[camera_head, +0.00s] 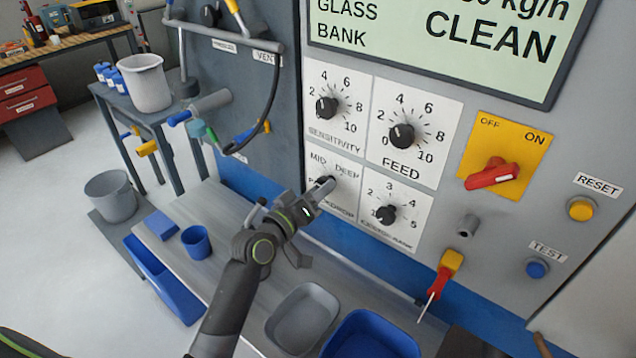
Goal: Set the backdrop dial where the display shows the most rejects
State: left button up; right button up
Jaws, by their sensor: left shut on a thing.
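The backdrop dial (330,180) is the lower-left knob on the grey panel, with MID and DEEP labels above it. My left gripper (318,190) is shut on this dial, and its fingers cover much of the knob and part of the label. I cannot tell which mark the dial points to. The display (440,35) at the top is pale green and reads GLASS BANK, a kg/h figure and CLEAN. Its upper part is cut off by the frame, and no rejects figure shows. My right gripper is not in view.
Sensitivity (326,107), feed (401,136) and bank (386,214) knobs surround the dial. A red switch (492,176), yellow reset button (581,208) and blue test button (537,269) are to the right. Below are a grey tray (302,318) and a blue bin (370,338).

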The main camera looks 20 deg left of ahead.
pick_arm(q)
jog(key=shift+r+n+p, duration=0.1)
jog(key=shift+n+p, duration=2.25)
jog(key=shift+n, duration=1.95)
jog(key=o, duration=1)
jog(key=shift+s, duration=0.1)
jog(key=b+v, duration=0.3)
jog(key=v, duration=1.4)
jog(key=shift+s+b, duration=0.1)
jog(key=shift+b, duration=0.25)
